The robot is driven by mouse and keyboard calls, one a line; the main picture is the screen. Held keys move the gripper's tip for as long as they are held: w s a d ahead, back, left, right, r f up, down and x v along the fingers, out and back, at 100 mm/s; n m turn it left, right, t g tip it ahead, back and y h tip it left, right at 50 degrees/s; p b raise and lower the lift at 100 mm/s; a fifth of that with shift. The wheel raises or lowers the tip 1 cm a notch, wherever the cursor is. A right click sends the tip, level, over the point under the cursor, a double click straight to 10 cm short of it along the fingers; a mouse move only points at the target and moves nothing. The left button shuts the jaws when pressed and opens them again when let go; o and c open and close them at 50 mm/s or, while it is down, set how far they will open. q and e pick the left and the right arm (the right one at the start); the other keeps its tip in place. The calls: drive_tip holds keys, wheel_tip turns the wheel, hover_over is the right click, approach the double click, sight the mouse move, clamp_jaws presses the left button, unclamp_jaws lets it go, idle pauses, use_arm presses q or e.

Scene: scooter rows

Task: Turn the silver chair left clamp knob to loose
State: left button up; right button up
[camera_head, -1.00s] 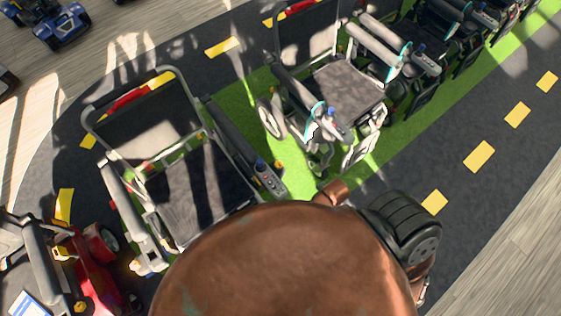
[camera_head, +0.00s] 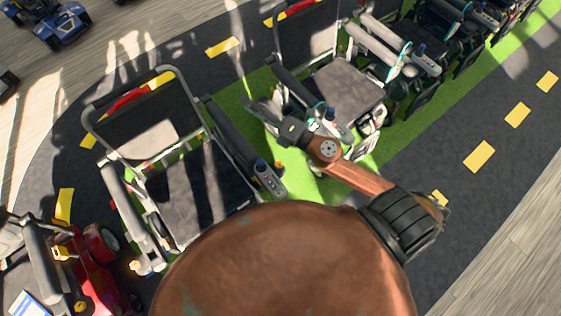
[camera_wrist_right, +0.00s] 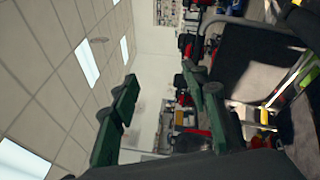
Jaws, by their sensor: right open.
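A silver-framed chair (camera_head: 183,73) with a dark seat stands left of centre in the head view. A second pale-framed chair (camera_head: 347,82) stands right of it. I cannot tell for sure which one is the silver chair. Small yellow-orange parts show at the front of the left chair's arms, one beside the right control box (camera_head: 270,178) and one low at the left (camera_head: 135,266). No clamp knob can be made out clearly. My right gripper (camera_head: 262,108) is in front of the second chair, between the two chairs. Its green fingers are apart and empty in the right wrist view (camera_wrist_right: 160,80). My left gripper is out of view.
A red scooter (camera_head: 95,270) stands at the lower left, and a blue one (camera_head: 60,28) at the upper left. More dark chairs (camera_head: 455,35) fill the row to the upper right. The dark lane with yellow dashes (camera_head: 479,157) at the right is clear.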

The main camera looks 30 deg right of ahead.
drive_tip(key=s+a+f+n+g+y, duration=0.4)
drive_tip(key=a+f+n+g, duration=0.35)
drive_tip(key=n, duration=0.35)
drive_tip(key=s+d+f+n+g+h, duration=0.1)
drive_tip(key=d+f+n, duration=0.1)
drive_tip(key=f, duration=0.3)
drive_tip(key=s+d+f+n+g+h, duration=0.1)
drive_tip(key=d+f+n+g+h, duration=0.1)
drive_tip(key=f, duration=0.3)
drive_tip(key=s+d+f+n+g+h, duration=0.1)
drive_tip(key=d+f+n+g+h, duration=0.1)
drive_tip(key=f, duration=0.3)
drive_tip(key=shift+s+d+f+n+g, duration=0.1)
drive_tip(key=shift+s+d+n+g, duration=0.1)
drive_tip(key=shift+d, duration=0.2)
drive_tip(key=shift+s+d+f+n+g, duration=0.1)
drive_tip(key=shift+s+d+n, duration=0.1)
drive_tip(key=shift+d, duration=0.15)
drive_tip(key=n+g+h, duration=0.1)
drive_tip(key=h, duration=0.3)
approach(279, 163)
drive_tip(key=shift+g, duration=0.25)
drive_tip(key=b+x, duration=0.1)
drive_tip(key=x, duration=0.6)
drive_tip(key=shift+w+a+f, duration=0.15)
drive_tip(key=shift+w+f, duration=0.05)
drive_tip(key=shift+f, duration=0.05)
drive_tip(key=shift+w+a+f, duration=0.1)
drive_tip(key=shift+a+f, duration=0.05)
drive_tip(key=shift+f, duration=0.25)
